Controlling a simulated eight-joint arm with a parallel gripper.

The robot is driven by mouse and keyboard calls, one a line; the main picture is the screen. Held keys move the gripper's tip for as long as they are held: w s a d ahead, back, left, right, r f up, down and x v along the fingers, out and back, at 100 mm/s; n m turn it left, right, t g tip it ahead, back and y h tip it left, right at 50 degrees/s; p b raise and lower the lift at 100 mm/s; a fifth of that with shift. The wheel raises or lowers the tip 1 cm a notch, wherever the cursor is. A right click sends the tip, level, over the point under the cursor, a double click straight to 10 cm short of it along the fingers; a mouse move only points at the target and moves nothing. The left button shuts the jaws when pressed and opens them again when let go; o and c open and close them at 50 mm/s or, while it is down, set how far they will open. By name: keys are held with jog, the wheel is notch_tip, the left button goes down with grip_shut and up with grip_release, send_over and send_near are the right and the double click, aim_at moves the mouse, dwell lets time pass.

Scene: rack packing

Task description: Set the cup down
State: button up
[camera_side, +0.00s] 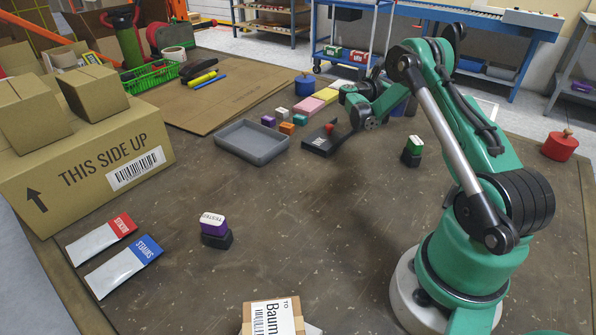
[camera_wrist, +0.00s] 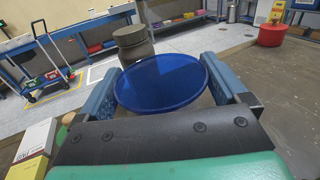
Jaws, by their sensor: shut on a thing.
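The cup (camera_wrist: 160,84) is blue and round, and its wide face fills the middle of the wrist view. My gripper (camera_wrist: 164,92) is shut on it, with one blue finger on each side. In the side view my gripper is mostly hidden behind my wrist. A bluish-purple patch (camera_side: 399,107) shows behind my arm there and may be the cup. I cannot tell whether the cup touches the table.
A red lidded pot (camera_side: 560,145) stands at the far right. The middle foreground is mostly clear.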

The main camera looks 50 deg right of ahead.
jog(key=shift+f, duration=2.15)
jog(key=o, duration=0.9)
jog(key=shift+f, duration=0.1)
